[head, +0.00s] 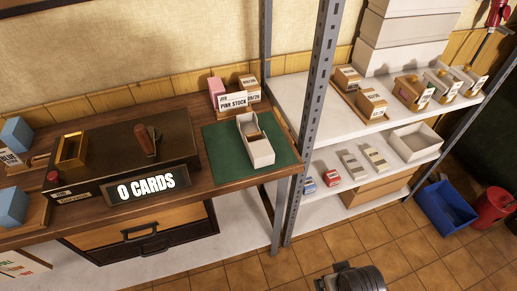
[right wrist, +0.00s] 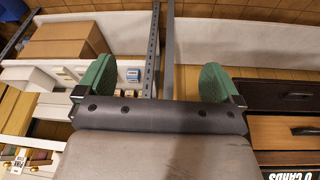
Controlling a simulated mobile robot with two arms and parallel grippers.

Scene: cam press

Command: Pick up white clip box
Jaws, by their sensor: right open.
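No single thing is plainly marked as the white clip box. An open white box (head: 256,150) with a brown piece inside stands on the green mat (head: 222,144) on the wooden desk. Two small pale boxes (head: 376,158) stand on the lower shelf, beside a small red box (head: 331,178) and a small blue box (head: 309,185). The blue box also shows in the right wrist view (right wrist: 132,75). My right gripper (right wrist: 155,78) is open and empty, its green pads wide apart, facing the shelves and desk. My left gripper is not in view.
A metal upright (head: 308,120) stands between desk and shelves. An empty white tray (head: 417,142) sits right of the pale boxes. The upper shelf (head: 300,100) holds card boxes. A blue bin (head: 446,208) and a red bucket (head: 492,207) stand on the floor.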

